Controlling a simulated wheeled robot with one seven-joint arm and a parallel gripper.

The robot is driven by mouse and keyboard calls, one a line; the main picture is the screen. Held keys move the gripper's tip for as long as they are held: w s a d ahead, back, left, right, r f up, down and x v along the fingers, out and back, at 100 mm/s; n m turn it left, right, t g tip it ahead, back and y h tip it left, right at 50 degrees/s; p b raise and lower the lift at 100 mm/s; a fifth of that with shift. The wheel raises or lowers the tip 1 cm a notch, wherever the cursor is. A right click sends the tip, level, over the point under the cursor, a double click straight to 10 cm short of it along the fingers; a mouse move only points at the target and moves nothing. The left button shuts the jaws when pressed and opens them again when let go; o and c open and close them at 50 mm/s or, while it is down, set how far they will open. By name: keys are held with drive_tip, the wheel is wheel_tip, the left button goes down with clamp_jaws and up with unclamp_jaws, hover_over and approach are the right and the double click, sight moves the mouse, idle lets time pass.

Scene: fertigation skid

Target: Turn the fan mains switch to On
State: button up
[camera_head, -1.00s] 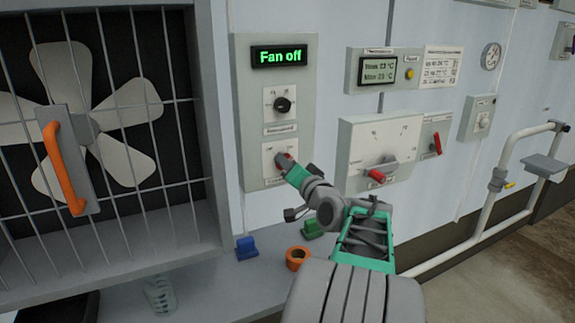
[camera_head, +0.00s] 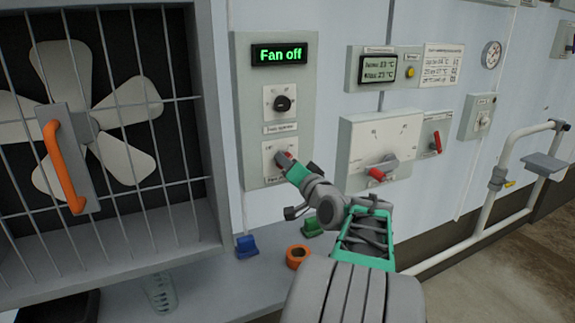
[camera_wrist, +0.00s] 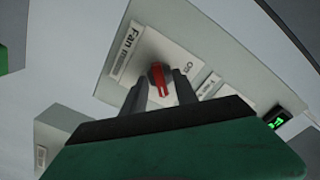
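The fan mains switch is a red rotary knob (camera_wrist: 158,78) on a white plate (camera_head: 269,158), low on the grey fan panel (camera_head: 305,100). The display (camera_head: 279,54) at the panel's top reads "Fan off" in green. In the wrist view my gripper (camera_wrist: 160,82) has one finger on each side of the red knob, with a visible gap beside it. The knob's handle points down between the fingers. In the head view my gripper (camera_head: 287,164) reaches the switch from the lower right and covers part of it.
A black knob (camera_head: 283,103) sits just above the switch. To the right is a box with a large red-tipped handle (camera_head: 376,173). The caged fan (camera_head: 90,120) with an orange handle is at left. Blue (camera_head: 246,247), green (camera_head: 313,227) and orange (camera_head: 298,257) pieces lie on the ledge below.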

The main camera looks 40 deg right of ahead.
drive_tip(key=v, duration=0.7)
drive_tip(key=shift+s+a+b, duration=0.2)
drive_tip(key=shift+s+b, duration=0.15)
drive_tip(key=shift+b, duration=0.05)
